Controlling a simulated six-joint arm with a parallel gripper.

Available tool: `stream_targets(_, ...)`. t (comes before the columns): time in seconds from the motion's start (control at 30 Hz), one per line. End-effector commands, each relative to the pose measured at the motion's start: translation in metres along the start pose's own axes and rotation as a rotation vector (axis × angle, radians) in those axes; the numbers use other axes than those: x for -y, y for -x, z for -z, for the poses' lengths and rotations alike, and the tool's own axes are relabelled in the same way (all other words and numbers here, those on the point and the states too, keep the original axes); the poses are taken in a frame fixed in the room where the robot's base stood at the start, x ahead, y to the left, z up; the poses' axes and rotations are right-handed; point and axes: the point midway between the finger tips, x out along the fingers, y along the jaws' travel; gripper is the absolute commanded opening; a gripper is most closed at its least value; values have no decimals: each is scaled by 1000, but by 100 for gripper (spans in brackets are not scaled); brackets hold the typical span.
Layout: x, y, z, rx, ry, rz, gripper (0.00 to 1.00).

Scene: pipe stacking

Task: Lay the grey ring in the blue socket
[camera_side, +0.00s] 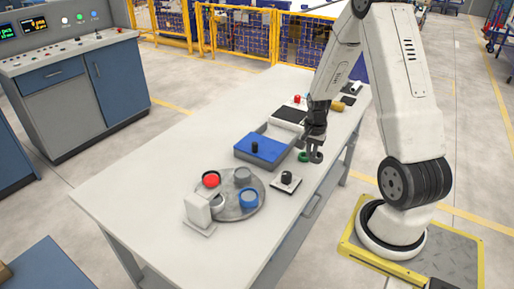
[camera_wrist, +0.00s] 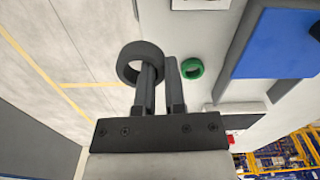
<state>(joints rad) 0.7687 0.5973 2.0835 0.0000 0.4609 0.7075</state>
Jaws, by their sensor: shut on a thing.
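The grey ring (camera_side: 317,157) hangs from my gripper (camera_side: 313,148) above the near edge of the table. In the wrist view, my gripper (camera_wrist: 160,68) is shut on the wall of the grey ring (camera_wrist: 124,62), with one finger inside the hole and the other outside. The blue socket (camera_side: 248,198) sits on the right part of a round grey plate, well to the left of my gripper and nearer the side camera. The blue socket does not show in the wrist view.
The round plate (camera_side: 235,211) also bears red (camera_side: 211,179) and grey (camera_side: 243,174) sockets, with a white block (camera_side: 199,213) beside it. A green ring (camera_side: 303,156) lies close by my gripper. A black-knobbed square (camera_side: 286,182) and blue box (camera_side: 262,150) stand between gripper and plate.

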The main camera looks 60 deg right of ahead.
Motion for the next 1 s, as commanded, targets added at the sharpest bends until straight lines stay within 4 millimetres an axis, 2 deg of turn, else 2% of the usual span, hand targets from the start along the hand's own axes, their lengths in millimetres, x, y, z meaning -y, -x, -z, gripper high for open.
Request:
stream_targets(0.2, -24, 15, -20, -1, -2, 1, 0)
stream_targets(0.4, -38, 22, -31, -1, -1, 1, 0)
stream_targets(1.0, -44, 25, -37, 0, 0, 0, 0)
